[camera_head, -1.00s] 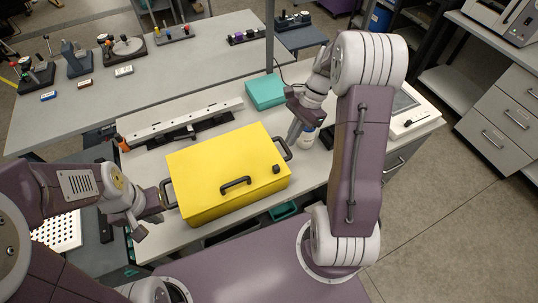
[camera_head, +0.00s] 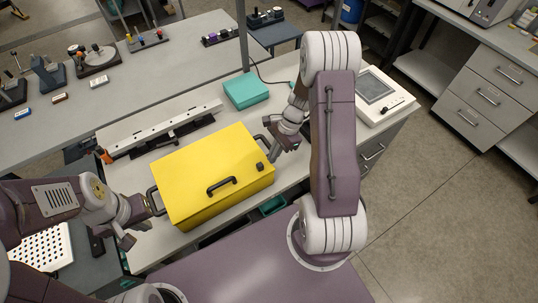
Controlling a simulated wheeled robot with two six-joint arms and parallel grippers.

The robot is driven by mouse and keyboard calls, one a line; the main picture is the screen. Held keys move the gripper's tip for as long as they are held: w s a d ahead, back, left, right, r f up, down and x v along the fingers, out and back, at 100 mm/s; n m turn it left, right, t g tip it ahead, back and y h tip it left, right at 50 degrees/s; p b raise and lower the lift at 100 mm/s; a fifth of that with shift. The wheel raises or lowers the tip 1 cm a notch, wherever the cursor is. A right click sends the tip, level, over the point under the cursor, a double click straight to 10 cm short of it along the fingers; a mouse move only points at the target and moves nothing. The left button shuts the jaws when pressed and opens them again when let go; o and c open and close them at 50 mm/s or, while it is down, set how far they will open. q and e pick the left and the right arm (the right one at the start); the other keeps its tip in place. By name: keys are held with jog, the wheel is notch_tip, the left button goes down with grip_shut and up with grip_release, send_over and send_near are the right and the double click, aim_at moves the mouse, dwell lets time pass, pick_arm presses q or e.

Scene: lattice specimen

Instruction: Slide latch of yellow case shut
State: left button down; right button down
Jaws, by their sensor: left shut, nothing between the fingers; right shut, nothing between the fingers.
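A yellow case (camera_head: 198,170) with a closed lid stands on the grey bench. It has a black handle (camera_head: 221,186) on its lid and dark handles at both ends. A small black latch knob (camera_head: 260,167) sits near the right end of the lid. My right gripper (camera_head: 275,157) is shut and empty beside the case's right end, close to the latch knob; I cannot tell if it touches. My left gripper (camera_head: 140,232) is shut and empty, near the left-end handle (camera_head: 155,201).
A teal box (camera_head: 246,91) and a white device with a screen (camera_head: 383,97) stand behind the case. A long white rail (camera_head: 162,127) lies at the back left. A white dotted tray (camera_head: 43,246) is at lower left.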

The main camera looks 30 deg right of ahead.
aim_at(260, 167)
jog(key=shift+a+r, duration=0.1)
jog(key=shift+a, duration=0.95)
pick_arm(q)
jog(key=shift+a+r, duration=0.1)
jog(key=shift+r, duration=0.25)
pick_arm(e)
jog(key=shift+d, duration=0.1)
pick_arm(q)
jog(key=shift+f, duration=0.1)
pick_arm(e)
jog(key=shift+s+a, duration=0.15)
jog(key=shift+a, duration=0.9)
jog(key=shift+d, duration=0.1)
